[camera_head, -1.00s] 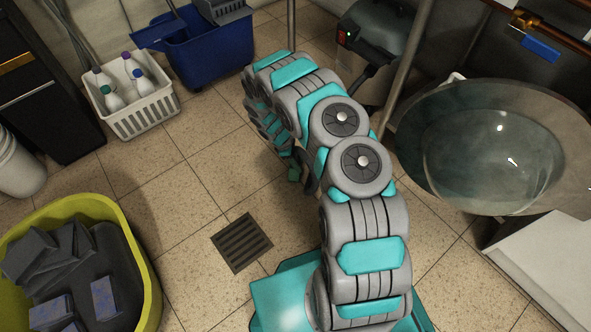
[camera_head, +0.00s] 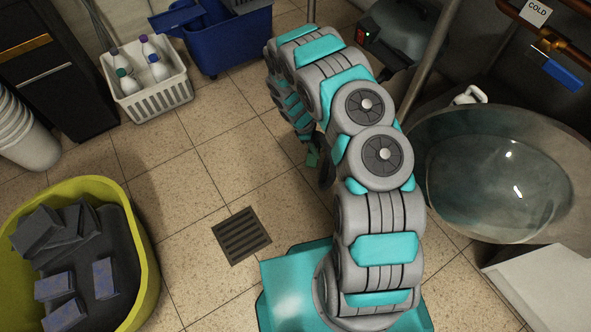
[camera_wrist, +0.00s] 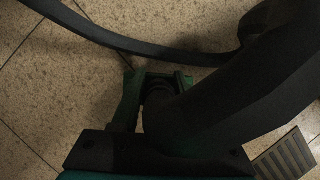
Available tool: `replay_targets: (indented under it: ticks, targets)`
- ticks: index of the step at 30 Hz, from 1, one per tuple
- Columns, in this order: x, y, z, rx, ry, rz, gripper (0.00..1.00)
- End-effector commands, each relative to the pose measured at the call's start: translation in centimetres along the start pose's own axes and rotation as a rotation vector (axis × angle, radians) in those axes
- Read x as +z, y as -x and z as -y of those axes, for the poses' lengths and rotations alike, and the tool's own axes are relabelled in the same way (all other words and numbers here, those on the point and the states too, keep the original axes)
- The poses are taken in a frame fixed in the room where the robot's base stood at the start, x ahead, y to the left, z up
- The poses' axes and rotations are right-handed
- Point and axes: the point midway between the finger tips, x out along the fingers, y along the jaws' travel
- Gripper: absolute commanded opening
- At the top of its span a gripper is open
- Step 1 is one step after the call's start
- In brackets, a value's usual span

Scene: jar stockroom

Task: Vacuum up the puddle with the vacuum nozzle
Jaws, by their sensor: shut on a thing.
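My gripper (camera_head: 312,157) is small and partly hidden by my arm in the head view, held over the tiled floor. In the wrist view my gripper (camera_wrist: 157,82) has its green fingers closed around a dark vacuum nozzle (camera_wrist: 220,95). A dark hose curves across the top of that view. In the head view a bit of the dark nozzle (camera_head: 326,173) shows beside the fingers. The grey vacuum body (camera_head: 400,42) stands behind my arm, with a red switch and a small green spot on it. I cannot make out a puddle in either view; my arm hides part of the floor.
A floor drain (camera_head: 241,235) lies left of my base. A yellow tub (camera_head: 150,270) with dark blocks is at lower left. A white basket (camera_head: 155,100) of bottles and a blue bucket (camera_head: 230,45) stand behind. A large glass bowl (camera_head: 505,185) is at right.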

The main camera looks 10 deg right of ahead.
Motion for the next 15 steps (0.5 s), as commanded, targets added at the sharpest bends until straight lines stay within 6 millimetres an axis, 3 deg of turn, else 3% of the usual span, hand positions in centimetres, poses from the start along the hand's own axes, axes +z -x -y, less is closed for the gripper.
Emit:
replay_targets:
  ticks: [9,15]
  targets:
    - [1.1,2.9,0.7,-0.003,-0.002,0.0,0.0]
    - [1.3,3.6,0.8,-0.003,-0.004,-0.001,0.0]
